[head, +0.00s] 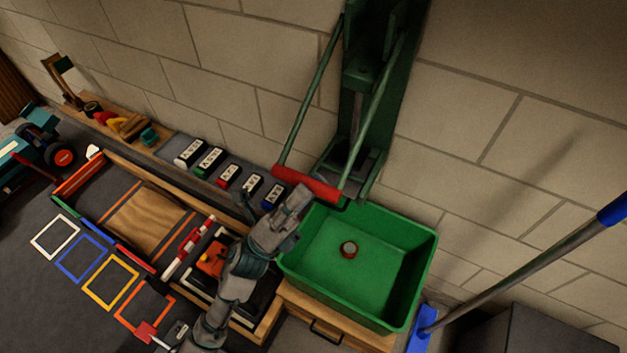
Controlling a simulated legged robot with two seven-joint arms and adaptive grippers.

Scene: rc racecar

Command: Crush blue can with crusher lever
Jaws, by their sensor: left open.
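The green can crusher (357,75) is mounted upright on the block wall. Its two lever rods slant down to a red handle (322,188), which hangs low, just above the back left of the green bin. My left gripper (290,207) is open, close under the left part of the red handle; I cannot tell whether it touches. A small flat round piece with a reddish rim (349,250) lies in the green bin (408,280). I see no blue can; the crusher's lower chamber is dark and partly hidden by the lever. My right gripper is out of view.
Several labelled boxes (208,159) stand on a strip along the wall to the left. A sand-coloured tray (148,220) and coloured square frames (111,283) lie at lower left. A blue-ended pole (520,268) leans at the right.

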